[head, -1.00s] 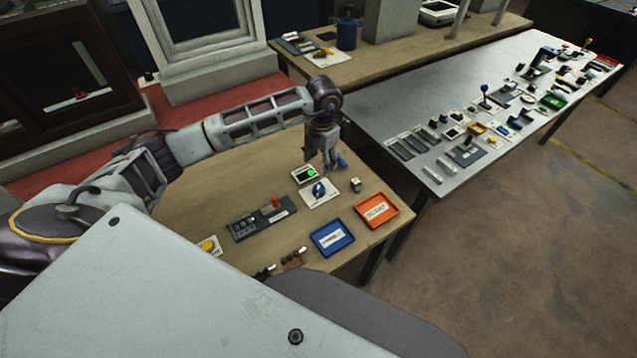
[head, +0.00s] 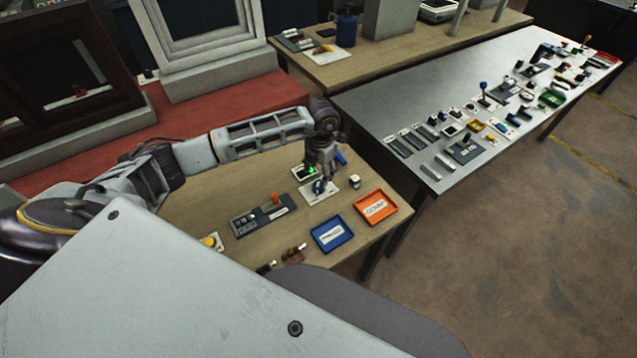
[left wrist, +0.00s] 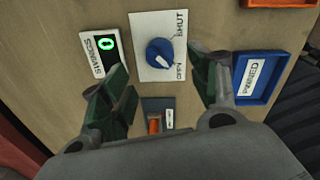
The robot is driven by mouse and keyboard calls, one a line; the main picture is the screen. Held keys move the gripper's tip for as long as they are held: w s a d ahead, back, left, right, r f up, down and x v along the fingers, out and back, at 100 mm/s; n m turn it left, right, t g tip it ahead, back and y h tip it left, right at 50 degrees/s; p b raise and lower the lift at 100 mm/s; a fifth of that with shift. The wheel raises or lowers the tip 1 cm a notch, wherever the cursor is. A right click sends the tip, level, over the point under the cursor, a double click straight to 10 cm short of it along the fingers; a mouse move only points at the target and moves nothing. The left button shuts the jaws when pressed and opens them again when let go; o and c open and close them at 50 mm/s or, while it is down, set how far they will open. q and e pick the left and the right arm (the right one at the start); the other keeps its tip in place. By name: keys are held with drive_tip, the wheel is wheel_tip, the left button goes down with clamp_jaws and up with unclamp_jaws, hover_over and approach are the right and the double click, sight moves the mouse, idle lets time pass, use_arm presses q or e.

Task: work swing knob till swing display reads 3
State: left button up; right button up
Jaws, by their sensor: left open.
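The blue swing knob (left wrist: 160,52) sits on a white plate (left wrist: 148,22) lettered OPEN and SHUT. Beside it in the left wrist view is the white swing display (left wrist: 106,43), which shows a green 0. In the head view the knob (head: 319,188) is partly hidden by my gripper, and the display's green digit (head: 311,170) is small. My left gripper (left wrist: 160,78) is open and empty, its fingers on either side of the picture with the knob between and beyond them. In the head view the gripper (head: 321,177) hangs right above the knob. My right gripper is not in view.
A blue tray (head: 332,234) and an orange tray (head: 376,207) lie to the right of the knob. A grey panel with an orange handle (head: 262,215) lies to its left. A small pale block (head: 354,182) stands close by. A long grey table (head: 390,110) holds many parts.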

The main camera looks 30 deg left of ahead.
sight(319, 184)
use_arm(q)
drive_tip(key=shift+a+f+p, duration=0.15)
drive_tip(key=shift+f+p, duration=0.3)
drive_tip(key=shift+f, duration=3.15)
drive_tip(key=c, duration=1)
